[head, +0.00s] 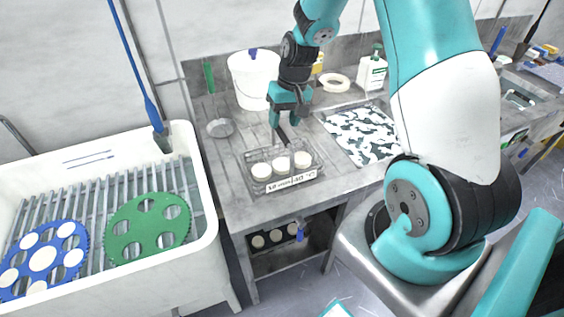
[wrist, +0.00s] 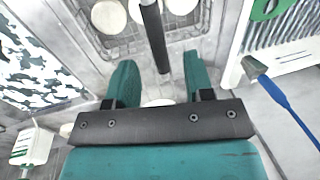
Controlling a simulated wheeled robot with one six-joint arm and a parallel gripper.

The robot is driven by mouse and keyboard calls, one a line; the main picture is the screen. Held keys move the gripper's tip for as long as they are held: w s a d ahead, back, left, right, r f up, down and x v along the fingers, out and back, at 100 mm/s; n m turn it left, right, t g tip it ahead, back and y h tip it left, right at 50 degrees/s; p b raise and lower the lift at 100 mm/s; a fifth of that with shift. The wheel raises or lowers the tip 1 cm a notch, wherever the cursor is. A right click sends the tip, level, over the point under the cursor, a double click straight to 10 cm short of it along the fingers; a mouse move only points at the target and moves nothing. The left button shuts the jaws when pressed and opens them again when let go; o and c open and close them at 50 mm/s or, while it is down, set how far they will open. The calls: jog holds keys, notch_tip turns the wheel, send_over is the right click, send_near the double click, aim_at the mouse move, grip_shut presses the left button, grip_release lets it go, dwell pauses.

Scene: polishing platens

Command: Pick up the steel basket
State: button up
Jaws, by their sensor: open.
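The steel basket (head: 262,186) is a wire basket holding white round pieces, with a white label on its front. It sits on the grey bench in the head view. My gripper (head: 288,116) is above the basket's back part, pointing down, with its teal fingers apart. In the wrist view the basket (wrist: 190,42) shows at the top. A dark bar, apparently its handle (wrist: 153,35), runs down to the gap between the open fingers (wrist: 160,68). I cannot tell how deep the bar is between them; no grip on it shows.
A patterned tray (head: 362,133) lies right of the basket. A white sink (head: 190,277) with blue and green discs is at left. Another basket (head: 262,251) sits on the shelf below.

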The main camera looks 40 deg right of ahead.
aim_at(282, 131)
jog(key=shift+a+f+p, duration=0.2)
jog(key=shift+f+p, duration=0.3)
jog(key=shift+f, duration=0.75)
jog(key=shift+a+f+p, duration=0.15)
jog(key=shift+f+p, duration=0.35)
jog(key=shift+f, duration=0.75)
jog(key=shift+c, duration=0.2)
jog(key=shift+w, duration=0.1)
grip_shut()
